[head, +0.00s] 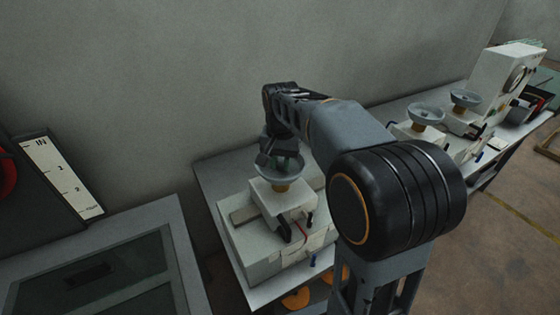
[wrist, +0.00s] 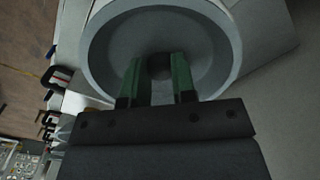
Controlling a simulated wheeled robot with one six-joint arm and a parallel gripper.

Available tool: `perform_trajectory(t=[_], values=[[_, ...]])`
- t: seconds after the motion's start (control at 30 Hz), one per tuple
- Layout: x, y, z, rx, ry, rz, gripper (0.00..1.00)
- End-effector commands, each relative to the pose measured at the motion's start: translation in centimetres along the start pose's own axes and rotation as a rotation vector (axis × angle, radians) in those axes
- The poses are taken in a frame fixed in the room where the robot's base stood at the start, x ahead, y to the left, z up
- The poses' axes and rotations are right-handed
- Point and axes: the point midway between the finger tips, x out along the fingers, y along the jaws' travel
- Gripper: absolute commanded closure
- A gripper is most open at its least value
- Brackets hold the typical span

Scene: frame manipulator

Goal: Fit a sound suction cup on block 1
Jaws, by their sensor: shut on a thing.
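A grey suction cup (head: 280,174) sits upright on a tan neck directly above a white block (head: 283,202) on the near bench. I see no number on this block, so I cannot tell if it is block 1. My gripper (head: 279,158) points down into the cup from above. In the wrist view the cup's round grey dish (wrist: 103,50) fills the top, and my gripper's green fingertips (wrist: 160,72) are inside it, on either side of a dark centre hole. They are shut on the cup; the exact contact is hard to see. The visible rim looks whole.
Two more cups, a nearer one (head: 426,113) and a farther one (head: 466,98), stand on white fixtures on the right bench. A white machine (head: 502,82) is beyond them. A wall is behind the near bench (head: 215,180). A glass-topped cabinet (head: 95,270) is at left.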

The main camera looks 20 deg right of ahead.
Motion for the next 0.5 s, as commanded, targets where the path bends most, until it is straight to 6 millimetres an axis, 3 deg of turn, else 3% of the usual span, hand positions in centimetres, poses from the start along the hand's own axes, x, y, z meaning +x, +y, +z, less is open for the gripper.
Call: perform_trajectory(t=[0.33,0.37,0.5], values=[[0.76,-0.01,-0.02,0.0,0.001,0.0,1.0],[0.66,-0.01,-0.02,0.0,0.001,-0.001,0.72],[0.65,0.0,-0.01,0.0,0.001,0.0,0.65]])
